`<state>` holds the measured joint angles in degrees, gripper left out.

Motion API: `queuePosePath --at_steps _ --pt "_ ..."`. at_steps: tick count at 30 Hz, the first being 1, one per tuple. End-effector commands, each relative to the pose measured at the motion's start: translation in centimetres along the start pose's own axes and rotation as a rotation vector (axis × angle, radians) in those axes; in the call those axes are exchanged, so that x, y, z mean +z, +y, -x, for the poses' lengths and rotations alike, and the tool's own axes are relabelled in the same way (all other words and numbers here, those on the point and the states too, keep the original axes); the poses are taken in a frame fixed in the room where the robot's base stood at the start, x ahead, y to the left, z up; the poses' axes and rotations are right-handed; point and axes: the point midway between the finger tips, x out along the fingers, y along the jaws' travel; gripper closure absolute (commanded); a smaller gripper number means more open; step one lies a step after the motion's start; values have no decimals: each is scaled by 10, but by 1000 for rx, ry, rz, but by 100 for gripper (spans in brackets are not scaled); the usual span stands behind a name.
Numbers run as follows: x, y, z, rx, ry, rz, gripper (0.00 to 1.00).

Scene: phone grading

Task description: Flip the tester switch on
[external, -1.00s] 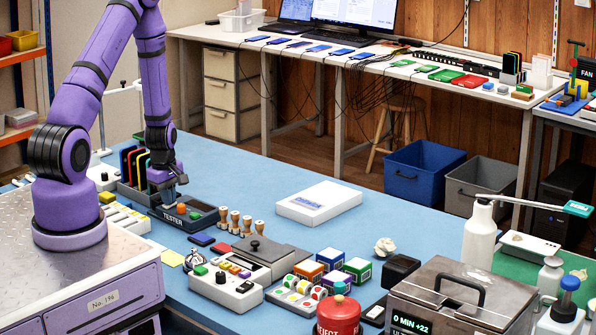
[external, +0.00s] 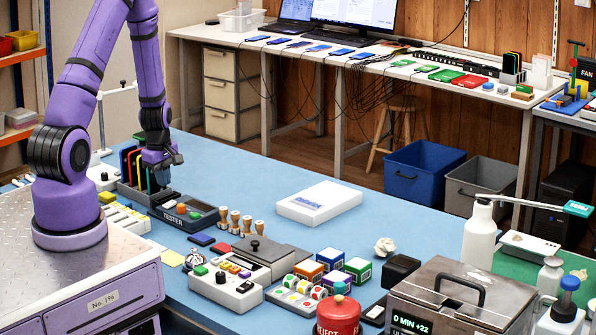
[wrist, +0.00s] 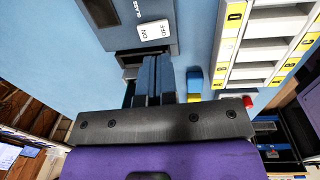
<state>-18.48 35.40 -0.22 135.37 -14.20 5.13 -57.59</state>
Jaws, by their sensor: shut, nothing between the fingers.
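The tester (external: 174,219) is a dark box with its name on the front, lying on the blue table near my base. An orange knob (external: 181,208) and a green knob (external: 195,214) stand on its top. A small pale part (external: 169,204) sits left of them; I cannot make out a switch lever or its position. My gripper (external: 164,183) is shut and empty, pointing down above the tester's left back side, apart from it.
A rack of coloured phones (external: 131,168) stands close on the left of my gripper. A compartment tray with yellow lettered labels (wrist: 228,45) lies alongside in the wrist view. Stamps (external: 234,221) stand right of the tester. The table beyond, toward the white box (external: 318,203), is clear.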

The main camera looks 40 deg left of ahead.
Motion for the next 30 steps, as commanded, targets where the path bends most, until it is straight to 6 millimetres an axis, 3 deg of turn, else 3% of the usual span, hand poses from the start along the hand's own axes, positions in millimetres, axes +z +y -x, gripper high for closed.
queuePosePath --at_steps 9,15,30 --pt "1 -2 50 3 1 -2 100" --pt "1 -4 73 2 1 -2 100" --pt "0 -5 83 -1 -1 -1 100"
